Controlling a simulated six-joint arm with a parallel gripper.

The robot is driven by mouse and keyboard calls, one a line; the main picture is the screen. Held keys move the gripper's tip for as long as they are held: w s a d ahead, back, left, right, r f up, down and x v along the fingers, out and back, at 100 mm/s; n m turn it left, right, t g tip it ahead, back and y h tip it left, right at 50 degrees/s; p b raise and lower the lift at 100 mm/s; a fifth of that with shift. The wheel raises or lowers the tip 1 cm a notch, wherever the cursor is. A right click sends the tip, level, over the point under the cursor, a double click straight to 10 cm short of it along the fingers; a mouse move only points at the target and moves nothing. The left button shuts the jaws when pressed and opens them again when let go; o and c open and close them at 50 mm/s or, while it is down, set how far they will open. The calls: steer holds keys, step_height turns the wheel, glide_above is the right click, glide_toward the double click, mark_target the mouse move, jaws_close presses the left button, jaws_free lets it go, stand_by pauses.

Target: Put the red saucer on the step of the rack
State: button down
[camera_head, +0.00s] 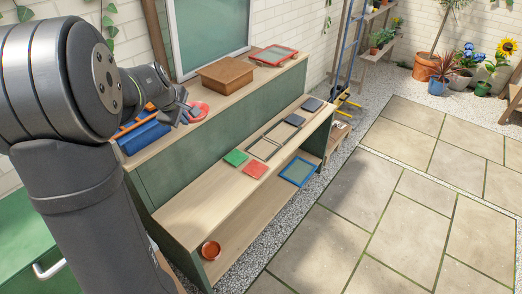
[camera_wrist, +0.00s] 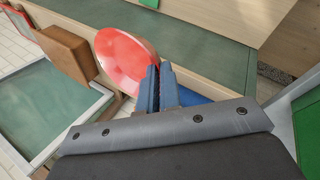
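The red saucer (camera_head: 201,108) is at the rack's top shelf (camera_head: 212,102), toward the left end. In the wrist view the saucer (camera_wrist: 118,52) is a shiny red disc seen at a slant. My gripper (camera_head: 188,114) is at its near edge. In the wrist view the fingers of my gripper (camera_wrist: 160,80) are close together with the saucer's rim between their tips. Whether the saucer still touches the shelf is unclear. The rack's step (camera_head: 205,190) is the lower, forward wooden ledge, with its left part bare.
The step carries a green tile (camera_head: 235,158), a red tile (camera_head: 255,169), dark frames and a dark tile (camera_head: 312,104). A brown box (camera_head: 225,76), a red-framed tray (camera_head: 273,54) and a blue object (camera_head: 145,137) are on top. A brown-red dish (camera_head: 211,250) and blue-framed tray (camera_head: 298,171) sit below.

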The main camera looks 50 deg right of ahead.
steer(key=s+d+m+g, duration=0.1)
steer(key=s+d+m, duration=0.1)
steer(key=s+d, duration=0.45)
steer(key=s+d+m+g, duration=0.15)
steer(key=s+d, duration=0.25)
steer(key=s, duration=0.5)
glide_above(228, 192)
steer(key=a, duration=0.2)
steer(key=shift+m+h, duration=0.3)
steer(key=shift+m, duration=0.05)
steer(key=f, duration=3.5)
steer(key=shift+s+f, duration=0.2)
steer(key=shift+f, duration=2.15)
steer(key=c, duration=2)
jaws_free()
steer(key=shift+f, duration=0.1)
steer(key=shift+o, duration=0.4)
